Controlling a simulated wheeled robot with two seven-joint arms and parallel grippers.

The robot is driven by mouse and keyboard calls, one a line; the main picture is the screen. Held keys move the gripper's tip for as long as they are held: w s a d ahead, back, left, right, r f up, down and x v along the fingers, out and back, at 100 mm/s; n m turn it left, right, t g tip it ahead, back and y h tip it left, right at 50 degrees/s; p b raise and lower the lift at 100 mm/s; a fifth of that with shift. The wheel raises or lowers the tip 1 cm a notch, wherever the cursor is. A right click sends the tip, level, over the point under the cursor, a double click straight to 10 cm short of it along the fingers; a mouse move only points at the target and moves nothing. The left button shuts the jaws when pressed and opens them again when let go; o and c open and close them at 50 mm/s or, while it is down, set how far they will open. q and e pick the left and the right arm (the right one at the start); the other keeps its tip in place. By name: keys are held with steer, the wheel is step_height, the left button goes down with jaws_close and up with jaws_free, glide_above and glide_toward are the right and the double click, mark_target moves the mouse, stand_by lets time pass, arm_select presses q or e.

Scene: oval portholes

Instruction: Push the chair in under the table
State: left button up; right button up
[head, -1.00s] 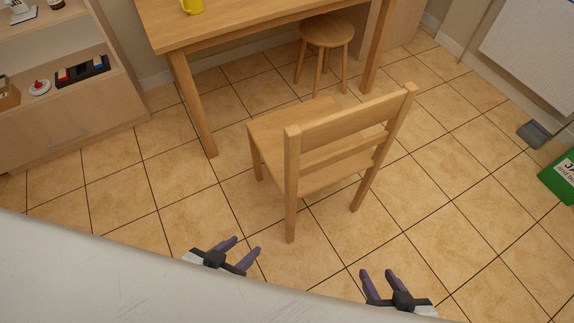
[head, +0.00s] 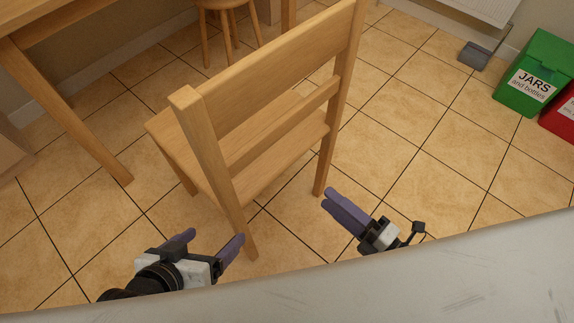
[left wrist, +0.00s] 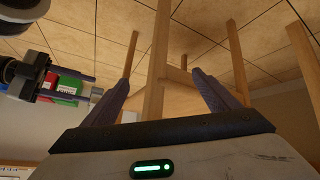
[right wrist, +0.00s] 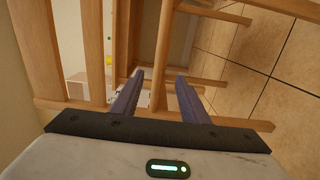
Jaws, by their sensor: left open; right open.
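The wooden chair (head: 262,90) stands upright on the floor, its slatted back toward me. The wooden table (head: 85,125) is beyond it at the upper left; only a leg and part of the top show. The chair is apart from the visible table leg. My left gripper (head: 210,238) is open, low by the chair's near left back leg. In the left wrist view, a wooden post (left wrist: 157,70) shows between its fingers. My right gripper (head: 340,205) is open near the chair's right back leg; chair bars show beyond its fingers in the right wrist view (right wrist: 158,60). Contact is unclear.
A round wooden stool (head: 228,20) stands beyond the chair. A green bin (head: 533,75) and a red bin (head: 562,118) are at the right, with a dustpan (head: 474,54) nearby. The tiled floor right of the chair is clear.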

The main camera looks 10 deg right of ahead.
steer(key=b, duration=0.2)
glide_toward(289, 166)
steer(key=w, duration=0.2)
steer(key=x, duration=0.2)
steer(key=b+x, duration=0.1)
steer(key=x, duration=0.5)
steer(key=shift+s+a+f+b, duration=0.1)
steer(key=shift+a+f+b, duration=0.1)
steer(key=shift+a+b, duration=0.3)
steer(key=shift+w+a+r, duration=0.1)
steer(key=shift+w+a, duration=0.3)
steer(key=shift+w, duration=0.1)
arm_select(q)
steer(key=shift+w+d+r+h, duration=0.2)
steer(key=shift+d+r+h, duration=0.1)
steer(key=shift+d, duration=0.3)
steer(key=shift+w+d+r+h, duration=0.2)
steer(key=shift+d+h, duration=0.1)
steer(key=shift+d, duration=0.25)
steer(key=shift+r, duration=0.1)
arm_select(e)
jaws_close()
steer(key=shift+r, duration=0.1)
